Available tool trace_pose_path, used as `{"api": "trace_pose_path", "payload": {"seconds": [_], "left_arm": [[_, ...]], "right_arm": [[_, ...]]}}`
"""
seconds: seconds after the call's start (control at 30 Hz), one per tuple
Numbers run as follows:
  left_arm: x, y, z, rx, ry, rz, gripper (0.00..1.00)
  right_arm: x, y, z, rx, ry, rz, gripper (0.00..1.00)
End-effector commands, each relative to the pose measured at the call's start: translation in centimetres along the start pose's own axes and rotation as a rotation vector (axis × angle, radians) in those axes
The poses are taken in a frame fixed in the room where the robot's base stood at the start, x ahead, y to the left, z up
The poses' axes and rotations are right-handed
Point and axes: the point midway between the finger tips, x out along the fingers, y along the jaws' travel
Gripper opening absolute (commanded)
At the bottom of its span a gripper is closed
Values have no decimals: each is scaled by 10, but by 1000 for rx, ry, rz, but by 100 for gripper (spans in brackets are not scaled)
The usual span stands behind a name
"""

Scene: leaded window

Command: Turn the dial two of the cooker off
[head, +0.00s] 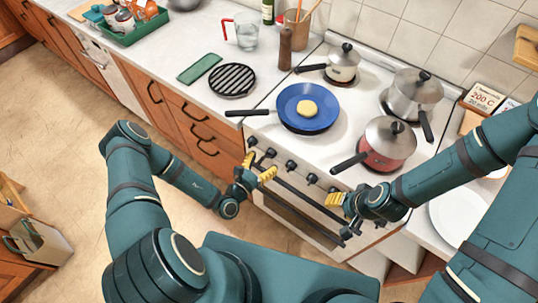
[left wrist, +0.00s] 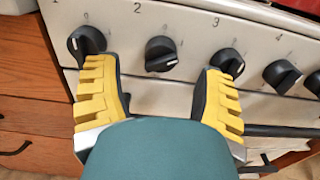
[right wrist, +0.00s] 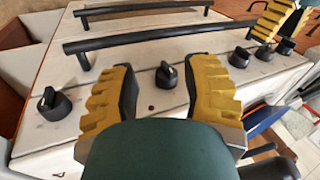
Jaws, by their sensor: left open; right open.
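The cooker (head: 345,110) is white, with a row of black dials along its front panel. In the left wrist view, dial two (left wrist: 161,53) has the figure 2 at its upper left and a pale mark toward its lower right. My left gripper (head: 259,167) is open and empty in front of the panel. In its wrist view, dial two shows beyond the gap between the yellow fingers, apart from both. Dial one (left wrist: 87,42) is by the left finger, dial three (left wrist: 228,62) by the right. My right gripper (head: 341,212) is open and empty near the panel's right end.
A blue frying pan (head: 305,108) with food, a red pan (head: 386,146) and two steel pots stand on the cooker. The oven handle (head: 295,200) runs below the dials. The worktop (head: 200,40) left of the cooker holds a black grill plate (head: 232,80).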

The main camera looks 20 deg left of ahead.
Motion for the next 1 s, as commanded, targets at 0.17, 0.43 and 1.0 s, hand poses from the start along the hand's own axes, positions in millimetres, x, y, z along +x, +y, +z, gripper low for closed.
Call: {"api": "trace_pose_path", "payload": {"seconds": [0.17,0.43,1.0], "left_arm": [[23,-1,0,1,-1,-2,69],[34,0,0,-1,1,-1,69],[33,0,0,-3,0,-1,0]], "right_arm": [[0,0,0,0,0,0,47],[-1,0,0,0,0,0,47],[-1,0,0,0,0,0,47]]}}
